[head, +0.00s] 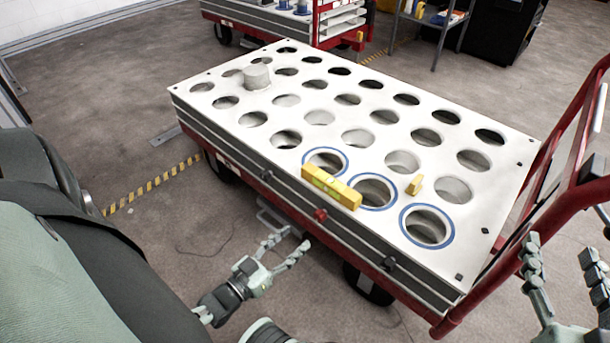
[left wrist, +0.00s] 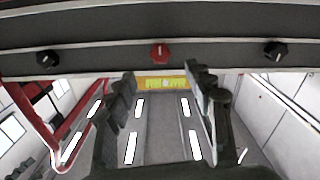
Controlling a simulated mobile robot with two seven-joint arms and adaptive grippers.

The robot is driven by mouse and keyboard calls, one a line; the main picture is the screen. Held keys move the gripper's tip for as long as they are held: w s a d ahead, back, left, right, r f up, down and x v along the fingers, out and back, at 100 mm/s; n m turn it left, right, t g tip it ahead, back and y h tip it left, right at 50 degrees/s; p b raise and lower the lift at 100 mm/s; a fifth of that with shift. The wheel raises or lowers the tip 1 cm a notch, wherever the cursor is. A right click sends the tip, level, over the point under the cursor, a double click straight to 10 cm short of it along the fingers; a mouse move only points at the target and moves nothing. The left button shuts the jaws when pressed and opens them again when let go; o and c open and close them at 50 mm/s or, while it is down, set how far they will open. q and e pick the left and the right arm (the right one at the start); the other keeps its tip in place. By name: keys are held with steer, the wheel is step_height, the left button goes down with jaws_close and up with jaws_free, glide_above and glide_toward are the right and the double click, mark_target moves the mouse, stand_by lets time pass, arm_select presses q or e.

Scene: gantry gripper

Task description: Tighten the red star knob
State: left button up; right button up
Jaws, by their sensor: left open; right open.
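The red star knob (head: 320,214) is on the near side of the cart, between two black knobs. It also shows in the left wrist view (left wrist: 160,50), on the dark side rail above my fingers. My left gripper (head: 284,243) is open and empty, below and to the left of the red knob, apart from it. In the left wrist view its two fingers (left wrist: 160,82) point up toward the rail with a wide gap between them. My right gripper (head: 562,250) is open and empty at the right edge, beside the cart's red handle frame.
The cart's white top plate (head: 320,134) has many round holes, several ringed in blue. A yellow spirit level (head: 331,187), a small yellow block (head: 415,185) and a grey cylinder (head: 257,77) are on it. Black knobs (head: 388,263) (head: 267,176) flank the red one. Another cart (head: 270,18) stands behind.

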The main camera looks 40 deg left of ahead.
arm_select(q)
steer(key=shift+s+a, duration=0.15)
steer(key=shift+s, duration=1.35)
